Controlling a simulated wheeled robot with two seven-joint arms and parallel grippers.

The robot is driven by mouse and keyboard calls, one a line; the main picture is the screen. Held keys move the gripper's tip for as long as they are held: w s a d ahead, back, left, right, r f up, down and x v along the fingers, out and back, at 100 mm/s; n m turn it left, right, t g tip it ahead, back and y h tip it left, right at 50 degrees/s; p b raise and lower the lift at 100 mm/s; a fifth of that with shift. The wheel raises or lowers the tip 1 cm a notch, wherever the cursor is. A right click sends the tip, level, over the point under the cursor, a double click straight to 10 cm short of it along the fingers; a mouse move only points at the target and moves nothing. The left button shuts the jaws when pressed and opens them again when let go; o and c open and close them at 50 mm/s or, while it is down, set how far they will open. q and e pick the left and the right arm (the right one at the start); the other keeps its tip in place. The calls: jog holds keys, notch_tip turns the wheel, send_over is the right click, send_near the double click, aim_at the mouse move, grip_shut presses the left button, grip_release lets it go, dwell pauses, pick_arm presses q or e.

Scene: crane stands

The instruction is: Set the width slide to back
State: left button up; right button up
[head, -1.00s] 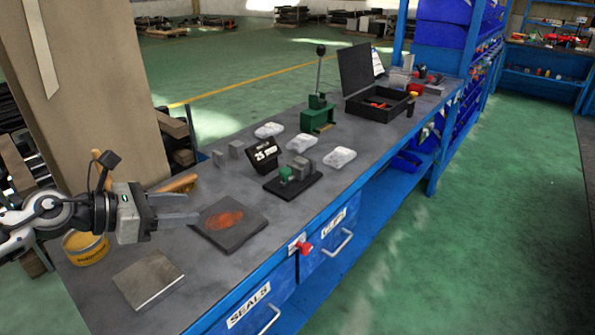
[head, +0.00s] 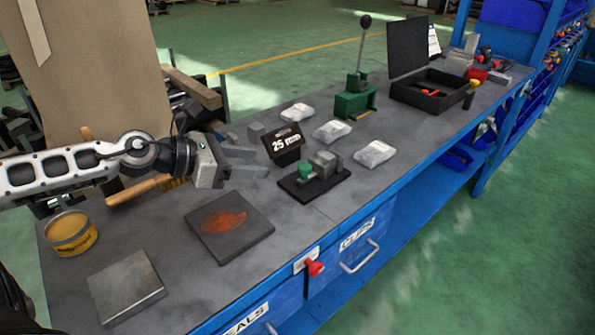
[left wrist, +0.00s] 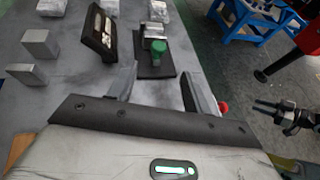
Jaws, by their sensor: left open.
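The width slide is a black base (head: 333,183) with grey metal blocks (head: 322,162) and a green knob (head: 305,169) at its near left end. It stands on the bench beside the tilted "25 mm" sign (head: 284,144). My left gripper (head: 263,162) is open and empty, left of the slide, its fingers pointing toward it and apart from it. In the left wrist view the green knob (left wrist: 158,48) shows just beyond and between the open fingers (left wrist: 158,78), and the black base (left wrist: 153,68) lies around it.
Several white packets (head: 375,153) lie beyond the slide. A green lever press (head: 355,100) and an open black case (head: 428,92) stand farther back. A dark plate with an orange patch (head: 229,226), a metal plate (head: 125,287) and a yellow tin (head: 70,232) are nearer.

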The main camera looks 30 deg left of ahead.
aim_at(304, 166)
pick_arm(q)
jog(key=shift+b+x, duration=0.65)
jog(key=shift+x, duration=0.8)
jog(key=shift+w+d+f, duration=0.1)
jog(key=shift+w+d, duration=0.05)
jog(key=shift+w, duration=0.35)
jog(key=p+x, duration=0.2)
jog(key=x, duration=0.5)
jog(key=shift+d+f, duration=0.15)
